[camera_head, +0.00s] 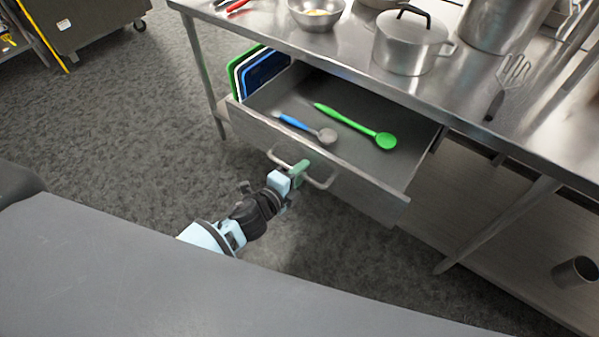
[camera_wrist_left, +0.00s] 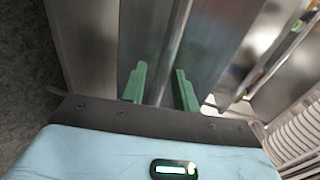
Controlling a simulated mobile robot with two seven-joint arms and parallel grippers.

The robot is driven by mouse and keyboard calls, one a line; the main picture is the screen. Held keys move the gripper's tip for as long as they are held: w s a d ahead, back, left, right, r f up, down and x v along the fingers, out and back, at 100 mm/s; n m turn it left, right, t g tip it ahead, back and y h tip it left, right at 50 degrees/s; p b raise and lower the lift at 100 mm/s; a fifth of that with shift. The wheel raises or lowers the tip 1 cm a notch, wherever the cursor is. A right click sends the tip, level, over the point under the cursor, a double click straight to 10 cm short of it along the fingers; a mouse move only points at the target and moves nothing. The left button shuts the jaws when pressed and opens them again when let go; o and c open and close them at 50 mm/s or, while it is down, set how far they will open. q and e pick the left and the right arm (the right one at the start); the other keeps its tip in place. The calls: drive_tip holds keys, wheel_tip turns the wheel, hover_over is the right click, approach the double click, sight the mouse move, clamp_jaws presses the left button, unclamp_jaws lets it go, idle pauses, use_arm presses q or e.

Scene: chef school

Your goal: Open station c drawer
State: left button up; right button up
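The steel drawer (camera_head: 372,196) under the worktop is pulled well out. Its bar handle (camera_head: 326,185) is on the front panel. A blue-handled spoon (camera_head: 307,129) and a green spoon (camera_head: 356,127) lie inside. My left gripper (camera_head: 299,173) is at the middle of the handle. In the left wrist view its two green fingers (camera_wrist_left: 160,88) stand apart on either side of the handle bar (camera_wrist_left: 176,40), with gaps visible beside the bar. My right gripper is not in view.
Green, white and blue boards (camera_head: 262,72) stand at the drawer's left. A metal cup (camera_head: 575,271) lies on the lower shelf. Floor (camera_head: 130,120) left of the drawer is clear.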

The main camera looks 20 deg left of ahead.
use_arm(q)
drive_tip(key=v, duration=0.7)
drive_tip(key=shift+s, duration=0.4)
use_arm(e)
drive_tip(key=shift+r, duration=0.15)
use_arm(q)
drive_tip(key=shift+a, duration=0.1)
